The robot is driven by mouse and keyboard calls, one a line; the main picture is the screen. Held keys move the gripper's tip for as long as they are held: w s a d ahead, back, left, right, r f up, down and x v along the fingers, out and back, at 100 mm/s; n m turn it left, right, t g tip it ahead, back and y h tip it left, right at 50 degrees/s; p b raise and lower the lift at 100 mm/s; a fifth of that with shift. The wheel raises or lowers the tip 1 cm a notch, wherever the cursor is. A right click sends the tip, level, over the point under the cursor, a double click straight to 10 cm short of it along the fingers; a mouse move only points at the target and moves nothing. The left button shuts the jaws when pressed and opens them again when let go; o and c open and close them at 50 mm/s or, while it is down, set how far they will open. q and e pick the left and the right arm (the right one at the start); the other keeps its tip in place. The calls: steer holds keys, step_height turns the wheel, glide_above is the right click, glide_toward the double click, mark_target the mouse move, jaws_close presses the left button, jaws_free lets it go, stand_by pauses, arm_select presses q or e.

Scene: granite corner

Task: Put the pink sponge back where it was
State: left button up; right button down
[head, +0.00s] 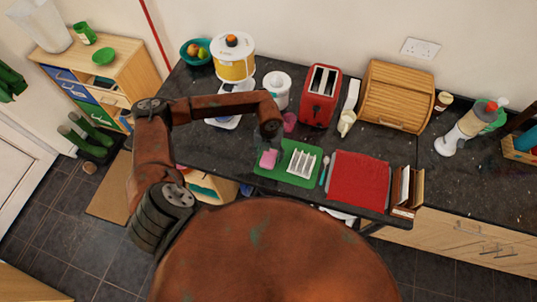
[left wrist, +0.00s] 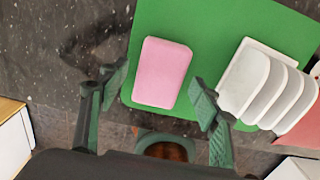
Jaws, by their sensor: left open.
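The pink sponge (head: 268,159) lies flat on the left part of the green mat (head: 265,174), on the dark granite counter. In the left wrist view the pink sponge (left wrist: 161,72) lies near the left edge of the green mat (left wrist: 215,28), apart from the white rack. My left gripper (head: 270,142) is above the sponge in the head view. In the left wrist view my left gripper (left wrist: 158,95) is open, its fingers spread either side of the sponge's near end, with nothing held. My right gripper is not in view.
A white rack (head: 301,162) stands on the mat right of the sponge. A red cloth (head: 357,180) lies to the right. Bare counter lies left of the mat.

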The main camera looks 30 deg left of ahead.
mark_target(269, 157)
arm_select(q)
step_height(269, 157, up, 12)
steer(key=b, duration=0.2)
steer(key=shift+f, duration=0.15)
stand_by(0.5)
